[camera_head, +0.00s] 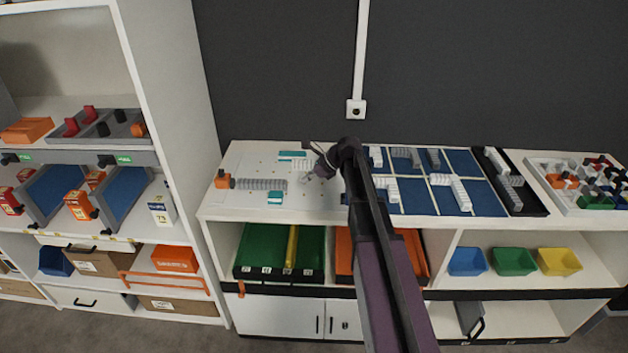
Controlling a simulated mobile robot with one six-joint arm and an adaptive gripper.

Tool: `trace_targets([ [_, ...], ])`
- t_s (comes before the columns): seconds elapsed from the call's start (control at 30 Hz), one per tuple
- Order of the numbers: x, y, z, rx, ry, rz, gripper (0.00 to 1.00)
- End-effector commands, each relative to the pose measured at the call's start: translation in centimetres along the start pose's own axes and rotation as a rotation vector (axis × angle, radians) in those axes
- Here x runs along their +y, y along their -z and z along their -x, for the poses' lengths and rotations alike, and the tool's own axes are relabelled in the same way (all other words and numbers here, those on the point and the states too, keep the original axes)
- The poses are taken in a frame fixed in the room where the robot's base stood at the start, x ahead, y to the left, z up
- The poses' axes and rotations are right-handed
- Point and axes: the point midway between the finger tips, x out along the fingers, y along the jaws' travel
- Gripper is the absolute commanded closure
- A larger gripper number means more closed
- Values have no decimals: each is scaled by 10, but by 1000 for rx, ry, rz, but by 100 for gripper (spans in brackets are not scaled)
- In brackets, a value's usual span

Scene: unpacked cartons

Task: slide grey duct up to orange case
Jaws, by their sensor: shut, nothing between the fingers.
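The orange case (223,181) sits at the left end of the white worktop. The grey duct (262,184) is a ribbed bar lying flat just to the right of it. Its left end is at the case's right side; I cannot tell whether they touch or a thin gap is left. My gripper (308,175) is shut and empty, low over the worktop to the right of the duct's right end and apart from it in the picture. My arm comes in from the lower right and hides part of the worktop's middle.
Teal-marked pieces (293,156) lie behind the duct, and a teal block (275,198) lies in front of it. Blue panels (458,162) with white and grey ribbed pieces fill the right. A tall white shelf (170,60) stands at the left. A wall socket (356,109) is behind.

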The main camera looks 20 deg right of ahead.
Motion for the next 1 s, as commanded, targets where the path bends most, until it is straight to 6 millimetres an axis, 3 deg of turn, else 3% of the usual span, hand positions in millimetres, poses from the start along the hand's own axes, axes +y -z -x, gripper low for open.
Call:
trace_targets([
  [0.1,0,3,-17,0,0,2,100],
  [0.5,0,2,-54,0,0,1,100],
  [1.0,0,0,-62,0,0,1,100],
])
